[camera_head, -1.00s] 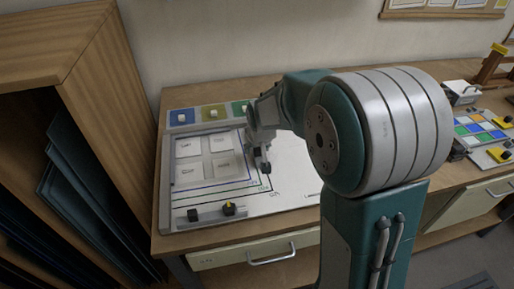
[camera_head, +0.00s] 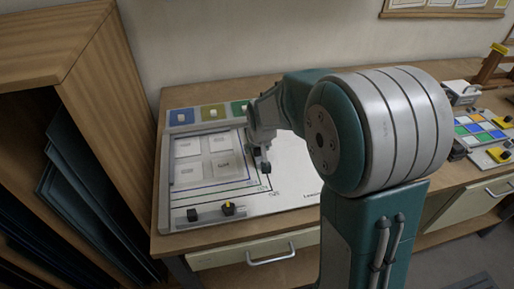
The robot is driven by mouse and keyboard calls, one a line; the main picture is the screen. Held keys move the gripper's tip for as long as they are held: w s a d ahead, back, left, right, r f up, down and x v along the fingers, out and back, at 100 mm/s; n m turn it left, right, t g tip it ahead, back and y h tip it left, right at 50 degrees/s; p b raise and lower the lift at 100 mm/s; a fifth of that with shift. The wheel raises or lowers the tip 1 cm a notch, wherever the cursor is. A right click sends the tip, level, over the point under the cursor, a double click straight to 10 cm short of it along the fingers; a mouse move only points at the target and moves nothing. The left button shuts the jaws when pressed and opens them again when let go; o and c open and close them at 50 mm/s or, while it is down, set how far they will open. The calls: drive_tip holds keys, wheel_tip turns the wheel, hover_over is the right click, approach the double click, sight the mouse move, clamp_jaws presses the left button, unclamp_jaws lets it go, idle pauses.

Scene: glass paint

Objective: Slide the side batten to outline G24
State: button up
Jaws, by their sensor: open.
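The white board (camera_head: 290,205) lies on the wooden bench with nested corner outlines drawn in coloured lines. The outermost outline is dark, with its corner (camera_head: 271,190) just below my gripper; the labels beside the corners are too small to read for certain. A grey batten (camera_head: 212,219) with a black knob and a yellow-and-black knob (camera_head: 228,208) lies along the board's front edge. My gripper (camera_head: 264,166) is open over the right side of the outlines. A side batten is not clearly visible; my gripper and arm may hide it.
Four pale square tiles (camera_head: 188,147) sit inside the outlines. Blue, olive and green pads (camera_head: 181,116) with white knobs line the back. A wooden rack (camera_head: 60,75) stands at left. Coloured samples (camera_head: 480,130) lie at far right. The board's front right is bare.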

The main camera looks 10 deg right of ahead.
drive_tip(key=v, duration=1.2)
drive_tip(key=s+d+r, duration=0.1)
drive_tip(key=s, duration=1)
drive_tip(key=s+d+r+t, duration=0.1)
drive_tip(key=s+r, duration=0.1)
drive_tip(key=s, duration=0.9)
drive_tip(key=shift+s, duration=0.35)
idle(1.1)
